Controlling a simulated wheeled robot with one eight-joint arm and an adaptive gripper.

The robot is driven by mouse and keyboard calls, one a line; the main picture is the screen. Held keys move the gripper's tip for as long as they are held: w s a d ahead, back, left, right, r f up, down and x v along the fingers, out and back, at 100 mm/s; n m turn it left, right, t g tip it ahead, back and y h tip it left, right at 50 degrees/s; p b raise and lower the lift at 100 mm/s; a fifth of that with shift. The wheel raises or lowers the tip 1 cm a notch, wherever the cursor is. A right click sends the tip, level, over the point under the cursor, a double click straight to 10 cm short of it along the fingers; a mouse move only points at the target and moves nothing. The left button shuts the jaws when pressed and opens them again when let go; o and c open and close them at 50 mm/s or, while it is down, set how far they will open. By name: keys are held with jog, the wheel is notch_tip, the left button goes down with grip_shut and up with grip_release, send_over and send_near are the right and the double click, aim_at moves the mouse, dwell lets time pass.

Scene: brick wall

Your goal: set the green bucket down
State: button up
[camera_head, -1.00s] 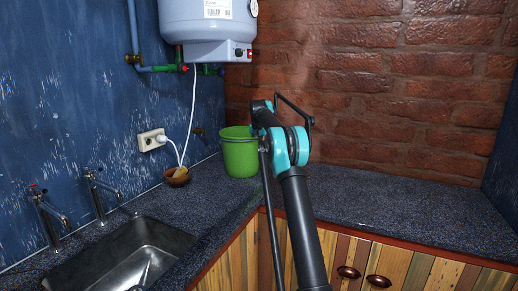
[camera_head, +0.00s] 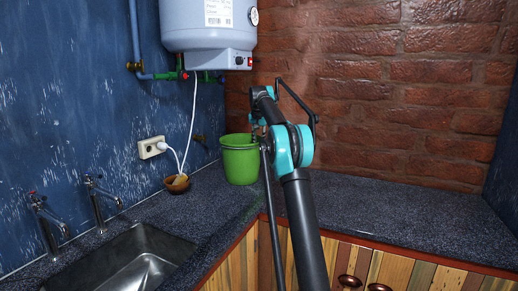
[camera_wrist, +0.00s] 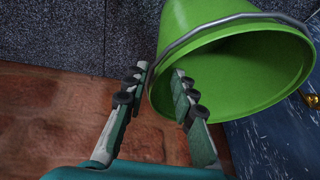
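The green bucket (camera_head: 240,162) stands upright on the dark speckled counter (camera_head: 390,212) in the corner, left of my arm in the head view. The fingers stand apart, with a gap wider than the thin wall. In the head view my gripper is mostly hidden behind my arm.
A small brown bowl (camera_head: 177,184) sits left of the bucket, below a socket (camera_head: 152,147) with a white cable. A sink (camera_head: 135,265) with taps is at the front left. A boiler (camera_head: 210,30) hangs above. The counter to the right is clear.

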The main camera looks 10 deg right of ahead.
jog(key=shift+v, duration=1.05)
dwell(1.4)
